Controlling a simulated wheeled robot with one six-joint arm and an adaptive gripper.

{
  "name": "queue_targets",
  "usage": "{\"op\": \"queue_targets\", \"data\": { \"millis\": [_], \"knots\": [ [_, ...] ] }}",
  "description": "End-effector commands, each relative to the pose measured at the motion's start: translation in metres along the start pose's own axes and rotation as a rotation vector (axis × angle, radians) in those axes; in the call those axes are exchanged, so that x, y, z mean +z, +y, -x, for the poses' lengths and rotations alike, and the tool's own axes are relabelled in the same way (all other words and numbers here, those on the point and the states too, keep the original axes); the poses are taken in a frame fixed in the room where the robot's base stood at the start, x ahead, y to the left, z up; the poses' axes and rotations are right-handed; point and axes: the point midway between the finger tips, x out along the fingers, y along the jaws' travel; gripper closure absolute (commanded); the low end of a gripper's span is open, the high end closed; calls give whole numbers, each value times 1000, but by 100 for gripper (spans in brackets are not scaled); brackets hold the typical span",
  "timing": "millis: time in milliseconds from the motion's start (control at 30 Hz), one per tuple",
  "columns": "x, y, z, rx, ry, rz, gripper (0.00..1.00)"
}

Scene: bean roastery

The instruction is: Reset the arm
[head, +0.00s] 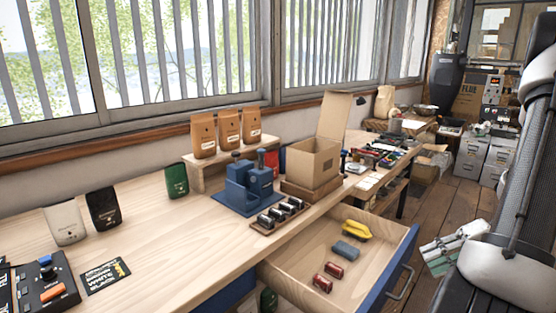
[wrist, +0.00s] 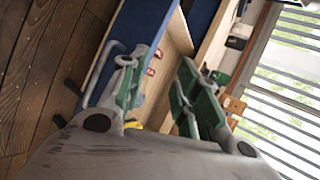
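My gripper (head: 440,252) is at the right of the head view, in the air to the right of the open drawer's front. The wrist view shows my gripper (wrist: 160,82) too, its two green-padded fingers spread apart with nothing between them. My arm rises along the right edge of the head view. The open drawer (head: 383,225) holds a yellow item (head: 355,231), a grey-blue item (head: 346,251) and two red cylinders (head: 328,276). The drawer also shows beyond the fingers in the wrist view (wrist: 125,40).
The wooden bench (head: 160,240) carries a blue stand (head: 247,190), an open cardboard box (head: 312,161), a rack of dark cylinders (head: 280,213), and several bags. A control box (head: 42,285) sits front left. Wooden floor (head: 460,190) is clear behind my gripper.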

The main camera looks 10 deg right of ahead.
Motion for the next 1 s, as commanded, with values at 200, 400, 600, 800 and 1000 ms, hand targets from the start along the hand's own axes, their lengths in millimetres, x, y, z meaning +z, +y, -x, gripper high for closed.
{"op": "queue_targets", "data": {
  "millis": [200,400,600,800,1000],
  "knots": [
    [31,-77,5,330,-136,115,68],
    [62,-129,15,606,-123,246,68],
    [90,-170,28,804,9,408,68],
    [106,-196,41,878,174,539,68],
    [112,-205,47,886,250,586,68]
  ]
}}
